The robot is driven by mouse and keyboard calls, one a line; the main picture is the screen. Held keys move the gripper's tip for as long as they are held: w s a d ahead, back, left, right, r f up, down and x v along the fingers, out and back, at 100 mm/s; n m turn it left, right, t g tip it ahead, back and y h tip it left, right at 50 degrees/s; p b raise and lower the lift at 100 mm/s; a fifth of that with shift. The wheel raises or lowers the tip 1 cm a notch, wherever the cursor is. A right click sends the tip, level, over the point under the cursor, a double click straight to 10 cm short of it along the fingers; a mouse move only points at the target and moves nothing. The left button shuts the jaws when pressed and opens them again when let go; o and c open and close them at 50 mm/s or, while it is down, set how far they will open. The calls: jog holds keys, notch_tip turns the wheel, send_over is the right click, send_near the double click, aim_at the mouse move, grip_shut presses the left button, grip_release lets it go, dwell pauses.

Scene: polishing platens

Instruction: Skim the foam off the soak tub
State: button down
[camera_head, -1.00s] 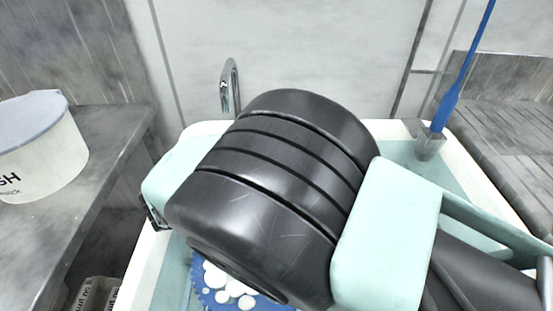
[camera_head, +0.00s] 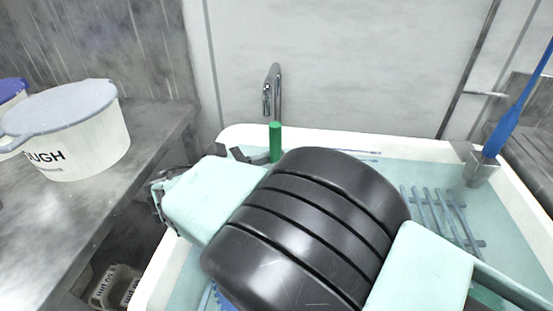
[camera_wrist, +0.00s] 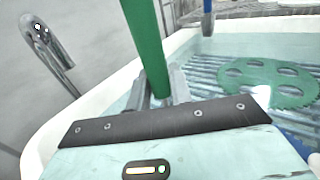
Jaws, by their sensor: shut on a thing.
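The white-rimmed soak tub (camera_head: 240,134) holds pale blue-green water, with much of it hidden behind my arm. My gripper (camera_wrist: 157,88) is shut on a green handle (camera_wrist: 146,40), which stands nearly upright between the fingers. The handle also shows in the head view (camera_head: 275,141), near the tub's back left rim. What the handle ends in is hidden by my gripper. A green toothed disc with holes (camera_wrist: 272,82) lies in the tub over a slatted rack (camera_wrist: 205,70). A small white patch (camera_wrist: 262,92) beside the disc may be foam; I cannot tell.
A chrome faucet (camera_head: 272,90) rises behind the tub's back rim. A blue-handled tool (camera_head: 507,125) stands in a metal holder (camera_head: 481,168) at the right. A lidded bucket (camera_head: 85,145) sits on the grey counter (camera_head: 40,215) at the left. A crate (camera_head: 115,285) is below.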

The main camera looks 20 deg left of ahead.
jog(key=s+d+p, duration=0.2)
jog(key=s+p, duration=0.3)
jog(key=s, duration=0.8)
jog(key=shift+s+d, duration=0.15)
jog(key=shift+d, duration=0.15)
jog(key=shift+r, duration=0.15)
